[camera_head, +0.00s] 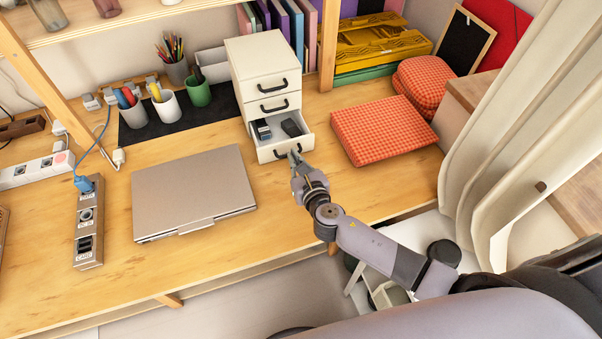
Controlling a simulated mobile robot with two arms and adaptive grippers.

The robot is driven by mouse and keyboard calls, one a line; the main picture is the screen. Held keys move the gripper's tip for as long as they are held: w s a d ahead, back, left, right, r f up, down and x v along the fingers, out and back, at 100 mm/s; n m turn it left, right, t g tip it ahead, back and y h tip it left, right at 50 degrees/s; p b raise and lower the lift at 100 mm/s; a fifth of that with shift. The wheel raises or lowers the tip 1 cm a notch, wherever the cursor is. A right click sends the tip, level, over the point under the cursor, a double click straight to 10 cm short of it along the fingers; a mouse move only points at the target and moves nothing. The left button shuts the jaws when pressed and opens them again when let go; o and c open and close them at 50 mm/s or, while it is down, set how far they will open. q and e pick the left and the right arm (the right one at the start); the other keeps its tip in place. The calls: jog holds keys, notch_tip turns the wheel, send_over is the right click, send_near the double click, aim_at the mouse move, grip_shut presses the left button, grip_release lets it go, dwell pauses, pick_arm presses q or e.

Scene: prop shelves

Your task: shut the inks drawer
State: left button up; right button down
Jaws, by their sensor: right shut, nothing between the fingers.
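A small white drawer unit (264,57) with three drawers stands at the back of the desk, right of the middle. Its bottom drawer (270,150) is pulled out and holds two dark items. I cannot read any label naming it as the inks drawer. The upper two drawers are closed. My right gripper (293,157) is shut and empty, with its fingertips right at the front of the open drawer, close to its black handle. I cannot tell whether they touch. My left gripper is not in view.
A closed laptop (192,190) lies left of my right gripper. A red checked cushion (383,130) lies to the right of the drawer. Pen cups (166,104) stand to the left, and power strips (90,222) lie at the far left.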

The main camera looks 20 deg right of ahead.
jog(key=b, duration=0.1)
send_near(282, 130)
jog(key=w, duration=0.1)
jog(key=w+a+r, duration=0.1)
jog(key=w, duration=0.1)
jog(key=w+r, duration=0.1)
jog(key=w, duration=0.1)
jog(key=shift+a+r, duration=0.2)
jog(key=shift+a, duration=0.1)
jog(key=shift+w+r, duration=0.1)
jog(key=shift+r, duration=0.15)
jog(key=shift+d+r, duration=0.1)
